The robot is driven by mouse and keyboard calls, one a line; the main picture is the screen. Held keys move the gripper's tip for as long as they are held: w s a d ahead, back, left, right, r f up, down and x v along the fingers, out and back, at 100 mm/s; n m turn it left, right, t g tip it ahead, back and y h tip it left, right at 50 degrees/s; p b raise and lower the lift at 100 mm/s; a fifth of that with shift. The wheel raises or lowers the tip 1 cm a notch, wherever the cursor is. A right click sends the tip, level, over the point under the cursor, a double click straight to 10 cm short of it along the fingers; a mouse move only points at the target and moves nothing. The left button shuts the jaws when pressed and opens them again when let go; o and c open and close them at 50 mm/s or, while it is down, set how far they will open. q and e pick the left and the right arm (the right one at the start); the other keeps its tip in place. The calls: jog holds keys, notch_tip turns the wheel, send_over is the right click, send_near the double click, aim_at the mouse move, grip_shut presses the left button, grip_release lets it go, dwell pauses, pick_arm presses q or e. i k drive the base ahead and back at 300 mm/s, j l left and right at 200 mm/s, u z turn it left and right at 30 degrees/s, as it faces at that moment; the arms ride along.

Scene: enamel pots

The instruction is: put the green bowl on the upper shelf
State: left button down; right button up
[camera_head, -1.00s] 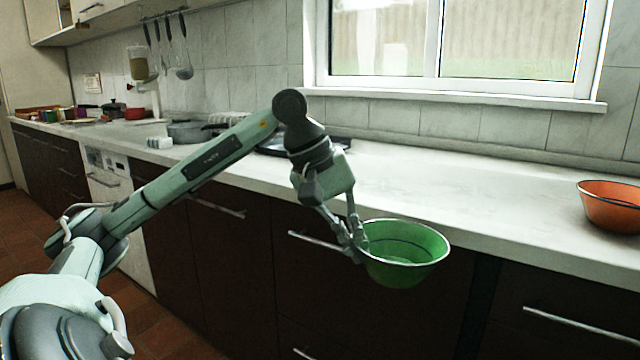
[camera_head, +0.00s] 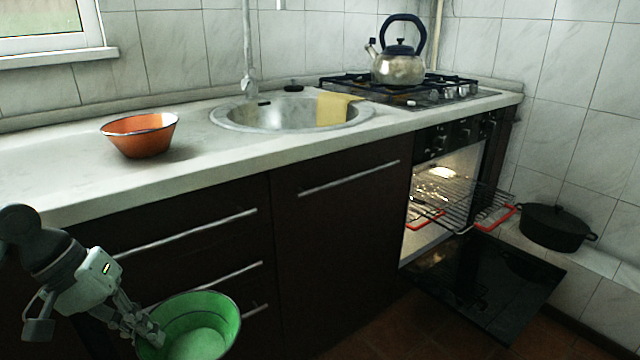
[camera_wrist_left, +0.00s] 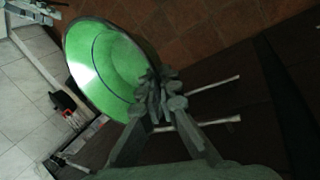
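The green bowl (camera_head: 203,325) is in the lower left of the head view, in front of the drawers; its lower edge is cut off by the frame. My left gripper (camera_head: 150,333) is shut on the bowl's near-left rim and holds it in the air. In the left wrist view the fingers (camera_wrist_left: 158,97) pinch the rim of the bowl (camera_wrist_left: 105,70), which looks empty. A wire shelf (camera_head: 462,200) with red edge pieces sticks out of the lit, open oven. A second red-edged part (camera_head: 425,217) shows lower behind it.
The oven door (camera_head: 485,285) is folded down in front. A black pot (camera_head: 556,227) stands on a ledge right of the oven. On the counter are an orange bowl (camera_head: 140,135), a sink (camera_head: 290,112) with a yellow cloth (camera_head: 335,108), and a kettle (camera_head: 398,68) on the hob.

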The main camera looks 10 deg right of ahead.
aim_at(457, 201)
jog(key=z, duration=1.55)
jog(key=i+j+z, duration=0.1)
jog(key=i+z, duration=0.15)
jog(key=i, duration=0.25)
jog(key=i+j+z, duration=0.2)
jog(key=i, duration=0.25)
jog(key=i+j, duration=0.15)
jog(key=i, duration=0.25)
